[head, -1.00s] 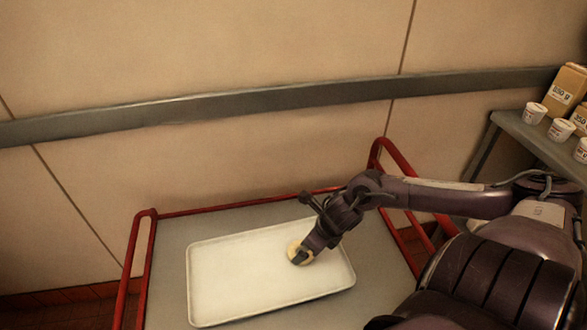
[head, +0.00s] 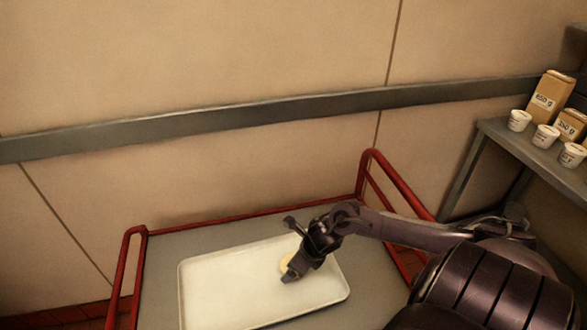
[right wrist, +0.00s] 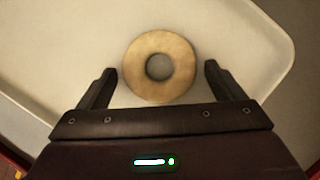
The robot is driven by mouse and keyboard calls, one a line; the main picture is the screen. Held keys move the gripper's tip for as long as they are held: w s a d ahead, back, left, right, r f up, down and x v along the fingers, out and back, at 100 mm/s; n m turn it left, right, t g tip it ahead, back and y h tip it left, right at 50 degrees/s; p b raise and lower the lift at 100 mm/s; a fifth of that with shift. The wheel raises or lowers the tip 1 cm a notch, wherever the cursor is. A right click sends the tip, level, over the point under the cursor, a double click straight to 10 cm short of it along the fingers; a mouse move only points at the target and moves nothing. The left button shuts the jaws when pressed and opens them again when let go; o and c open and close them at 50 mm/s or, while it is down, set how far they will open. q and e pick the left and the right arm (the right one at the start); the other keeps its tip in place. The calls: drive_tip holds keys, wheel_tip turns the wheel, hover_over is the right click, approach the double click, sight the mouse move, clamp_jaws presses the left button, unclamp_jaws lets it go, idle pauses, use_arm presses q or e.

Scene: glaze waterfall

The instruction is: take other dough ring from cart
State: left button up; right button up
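A pale tan dough ring (right wrist: 160,66) lies flat on the white tray (right wrist: 60,40). The tray (head: 215,285) sits on the grey top of the red-railed cart (head: 165,255) in the head view. My right gripper (right wrist: 160,80) is open, with one finger on each side of the ring and a gap on both sides. In the head view my right gripper (head: 290,274) is over the right part of the tray and hides much of the ring (head: 285,262). No other ring shows on the visible tray. My left gripper is not in view.
A grey shelf (head: 530,150) at the right holds several white cups (head: 545,137) and cardboard packages (head: 549,97). A wall with a grey rail (head: 250,115) stands behind the cart. The left part of the tray is bare.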

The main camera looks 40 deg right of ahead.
drive_tip(key=c, duration=0.6)
drive_tip(key=shift+r, duration=0.15)
